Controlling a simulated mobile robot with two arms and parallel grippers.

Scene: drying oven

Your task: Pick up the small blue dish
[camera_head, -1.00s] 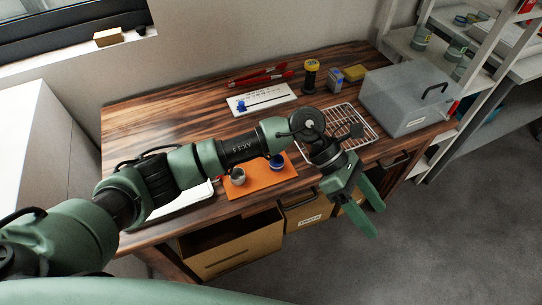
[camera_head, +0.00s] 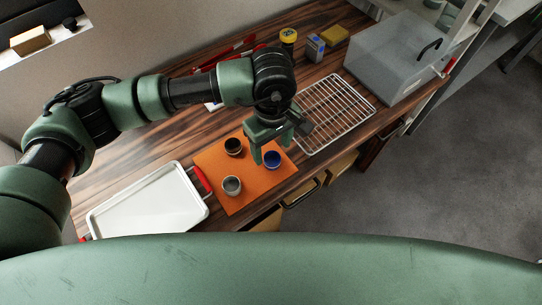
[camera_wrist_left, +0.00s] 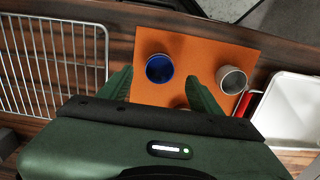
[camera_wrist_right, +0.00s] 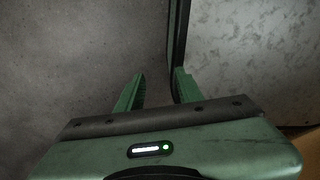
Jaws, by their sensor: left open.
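The small blue dish (camera_head: 272,160) sits on an orange mat (camera_head: 249,197), by the mat's right side in the head view. A dark dish (camera_head: 233,146) and a grey dish (camera_head: 232,185) stand on the same mat. My left gripper (camera_head: 271,147) is open and empty, pointing down above the blue dish. In the left wrist view the blue dish (camera_wrist_left: 159,68) shows between the fingertips and a little beyond them; the dark dish is mostly hidden by the gripper. My right gripper (camera_wrist_right: 159,76) is open and empty, away from the table.
A wire rack (camera_head: 335,112) lies right of the mat, and a white tray (camera_head: 148,210) with red handles lies left of it. A grey translucent box (camera_head: 392,60), a yellow-capped jar (camera_head: 288,38) and a small blue-grey box (camera_head: 315,47) stand at the back. Open drawers are below the front edge.

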